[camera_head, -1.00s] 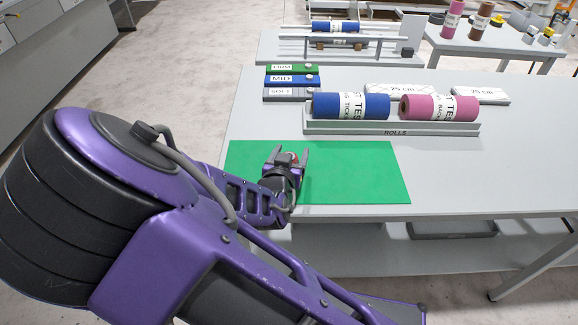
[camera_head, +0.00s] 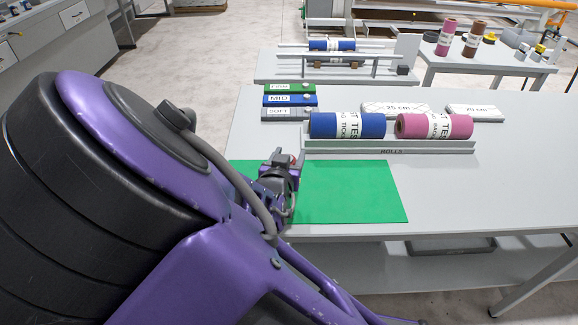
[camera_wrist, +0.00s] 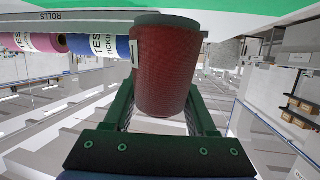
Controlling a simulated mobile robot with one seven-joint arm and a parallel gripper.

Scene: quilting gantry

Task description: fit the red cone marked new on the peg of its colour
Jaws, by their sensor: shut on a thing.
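A dark red cone (camera_wrist: 163,75) with a grey-green rim fills the middle of the wrist view. A strip of white label shows on its left side; its wording cannot be read. My gripper (camera_head: 284,160) is shut on the cone, with a finger on either side of it, and holds it above the green mat (camera_head: 350,195) near the mat's left end. In the head view the cone is almost wholly hidden by the gripper. I cannot make out a red peg in either view.
A rack marked ROLLS (camera_head: 390,147) holds a blue roll (camera_head: 325,125) and a pink roll (camera_head: 410,125) behind the mat. FIRM, MID and SOFT blocks (camera_head: 290,100) lie at its left. A stand (camera_head: 340,62) and a side table (camera_head: 480,65) are farther back. The table's right side is clear.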

